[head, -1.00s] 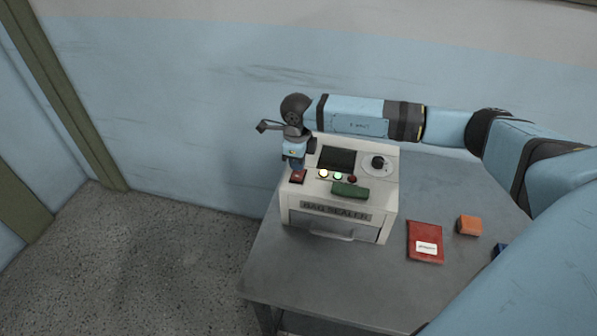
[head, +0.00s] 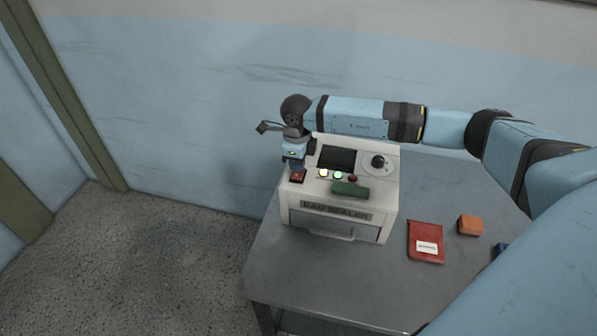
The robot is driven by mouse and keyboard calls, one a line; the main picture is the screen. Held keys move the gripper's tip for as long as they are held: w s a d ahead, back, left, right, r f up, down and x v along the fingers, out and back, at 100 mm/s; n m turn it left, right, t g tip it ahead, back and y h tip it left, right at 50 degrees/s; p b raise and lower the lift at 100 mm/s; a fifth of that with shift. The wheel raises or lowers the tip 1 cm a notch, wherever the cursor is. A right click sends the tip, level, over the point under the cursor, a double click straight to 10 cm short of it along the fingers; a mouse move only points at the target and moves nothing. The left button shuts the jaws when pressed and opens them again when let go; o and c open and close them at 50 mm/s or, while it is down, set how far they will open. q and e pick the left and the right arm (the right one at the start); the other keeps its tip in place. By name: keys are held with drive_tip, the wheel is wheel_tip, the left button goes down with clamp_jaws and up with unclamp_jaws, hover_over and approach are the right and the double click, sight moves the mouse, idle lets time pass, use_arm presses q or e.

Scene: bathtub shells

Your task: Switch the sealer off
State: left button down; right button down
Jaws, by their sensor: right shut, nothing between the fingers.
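The bag sealer (head: 298,215) is a cream box on the grey table, with a front drawer handle and a "BAG SEALER" label. Its sloped top has a dark screen (head: 337,158), a black knob (head: 378,161) on a pale dial, a green bar (head: 350,189) and a row of small lamps. The yellow-white lamp (head: 323,173) and the green lamp (head: 338,175) look lit; the red one (head: 352,179) looks dark. A red rocker switch (head: 298,176) is at the panel's left. My right gripper (head: 297,168) points down, shut and empty, at the switch's back edge; contact is unclear. My left gripper is out of view.
A red booklet (head: 425,236) with a white label, an orange block (head: 470,225) and a partly hidden blue item (head: 500,250) lie on the table (head: 300,275) right of the sealer. A wall stands close behind. Open floor is at the left.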

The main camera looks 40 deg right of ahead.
sight(297, 174)
drive_tip(key=shift+f+b, duration=0.9)
drive_tip(key=shift+f, duration=0.3)
idle(0.4)
drive_tip(key=shift+r, duration=0.1)
drive_tip(key=shift+r+p, duration=1.7)
drive_tip(key=shift+r, duration=1.7)
